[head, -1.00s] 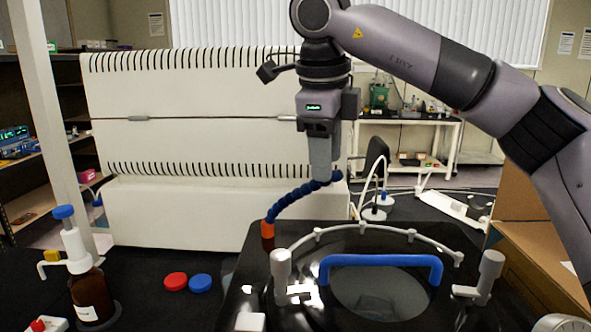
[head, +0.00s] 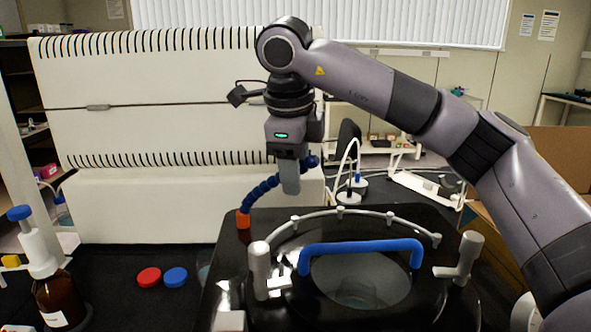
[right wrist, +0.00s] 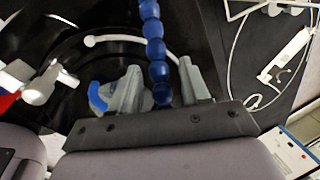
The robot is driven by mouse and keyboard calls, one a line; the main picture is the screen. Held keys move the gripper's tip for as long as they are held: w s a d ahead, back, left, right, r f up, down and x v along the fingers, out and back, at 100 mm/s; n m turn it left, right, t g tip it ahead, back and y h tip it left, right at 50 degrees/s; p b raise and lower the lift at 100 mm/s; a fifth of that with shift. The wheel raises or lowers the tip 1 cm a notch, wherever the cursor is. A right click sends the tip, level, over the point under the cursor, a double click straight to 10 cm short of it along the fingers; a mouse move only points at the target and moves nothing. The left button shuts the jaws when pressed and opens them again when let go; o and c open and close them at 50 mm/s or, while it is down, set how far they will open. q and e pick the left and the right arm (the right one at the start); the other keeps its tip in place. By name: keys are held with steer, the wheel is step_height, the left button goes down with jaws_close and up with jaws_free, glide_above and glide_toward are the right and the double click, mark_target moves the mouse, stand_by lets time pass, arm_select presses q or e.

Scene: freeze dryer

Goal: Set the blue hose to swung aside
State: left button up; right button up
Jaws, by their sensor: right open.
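The blue segmented hose (head: 262,189) rises from an orange base (head: 243,218) at the left back of the black dryer top and bends up to the right. Its free end shows just right of my right gripper's fingers. My right gripper (head: 289,178) points down at the hose's upper part. In the right wrist view, the hose (right wrist: 152,30) runs down between the two grey, parted fingers (right wrist: 160,92); the gripper is open around it. Whether a finger touches the hose cannot be told. My left gripper is not in view.
A blue handle bar (head: 362,246) crosses the round glass lid (head: 360,285), with grey clamp knobs (head: 259,262) beside it. A pale slotted panel (head: 170,130) stands behind. Red (head: 149,277) and blue caps (head: 176,277) and a brown bottle (head: 60,300) are at left.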

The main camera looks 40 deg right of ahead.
steer(key=shift+f, duration=0.25)
steer(key=shift+c, duration=0.3)
jaws_close()
steer(key=shift+w, duration=0.1)
